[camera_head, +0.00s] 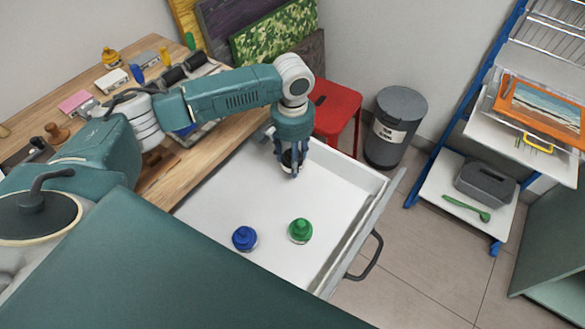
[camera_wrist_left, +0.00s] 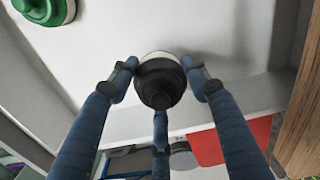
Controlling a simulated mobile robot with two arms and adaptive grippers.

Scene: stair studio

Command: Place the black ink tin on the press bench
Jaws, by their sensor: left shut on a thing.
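The black ink tin (camera_wrist_left: 160,82) sits between the fingers of my left gripper (camera_head: 290,165) at the far end of the open white drawer (camera_head: 215,205). The left wrist view shows the gripper (camera_wrist_left: 162,90) shut around the tin, with fingers on both sides and one below. In the head view the fingers hide most of the tin. I cannot tell whether the tin is touching the drawer floor. The wooden bench (camera_head: 90,95) stands to the left of the drawer. My right gripper is not in view.
A blue tin (camera_head: 244,238) and a green tin (camera_head: 301,230) stand in the drawer. Several tools, tins and rollers crowd the wooden bench. A red stool (camera_head: 338,105) and a grey bin (camera_head: 395,125) stand behind; a blue-framed rack (camera_head: 470,95) is at right.

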